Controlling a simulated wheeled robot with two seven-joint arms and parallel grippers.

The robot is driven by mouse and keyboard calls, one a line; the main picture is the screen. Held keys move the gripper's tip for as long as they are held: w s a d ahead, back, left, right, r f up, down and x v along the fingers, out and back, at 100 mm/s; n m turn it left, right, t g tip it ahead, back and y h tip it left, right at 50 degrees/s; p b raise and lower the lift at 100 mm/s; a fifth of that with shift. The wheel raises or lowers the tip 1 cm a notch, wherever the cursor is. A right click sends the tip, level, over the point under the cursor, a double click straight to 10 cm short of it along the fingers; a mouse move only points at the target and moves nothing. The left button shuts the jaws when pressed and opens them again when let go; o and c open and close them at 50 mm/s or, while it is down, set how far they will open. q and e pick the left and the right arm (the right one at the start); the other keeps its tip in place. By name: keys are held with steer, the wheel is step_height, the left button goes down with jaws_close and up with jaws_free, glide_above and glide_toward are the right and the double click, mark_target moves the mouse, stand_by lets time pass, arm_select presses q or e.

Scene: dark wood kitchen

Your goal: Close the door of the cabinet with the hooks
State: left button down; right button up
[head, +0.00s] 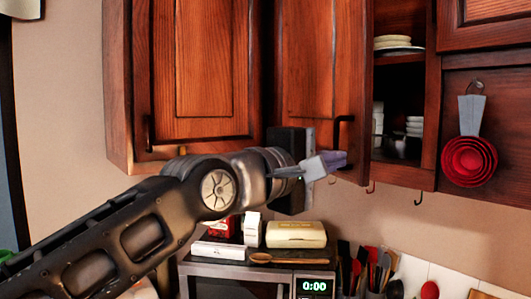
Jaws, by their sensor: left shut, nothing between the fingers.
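The cabinet with the hooks is at the right of centre, and small dark hooks (419,199) hang under its bottom edge. Its wooden door (312,60) stands partly open, with the shelves showing to the right of it. A dark handle (345,120) is near the door's lower right edge. My left gripper (335,162) is shut and empty, by the lower part of the door and just below and left of the handle. I cannot tell whether it touches the door. My left arm hides the door's lower left part. My right gripper is not in view.
A closed cabinet door (205,70) is on the left. Plates (397,45) and cups stand inside the open cabinet. Red measuring cups (469,161) hang at the right. Below, a microwave (240,272) carries a bread box (296,234) and a wooden spoon (275,258).

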arm_select(q)
steer(key=w+d+y, duration=0.1)
steer(key=w+d, duration=0.3)
steer(key=d, duration=0.4)
steer(key=w+d+n+t, duration=0.1)
steer(key=w+d, duration=0.2)
steer(key=d, duration=0.6)
steer(key=shift+w+n+t+y, duration=0.3)
steer(key=shift+w+y, duration=0.05)
steer(key=shift+y, duration=0.05)
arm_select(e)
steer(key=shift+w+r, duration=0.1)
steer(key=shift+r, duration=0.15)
arm_select(q)
steer(key=shift+a+f, duration=0.1)
steer(key=shift+a, duration=0.05)
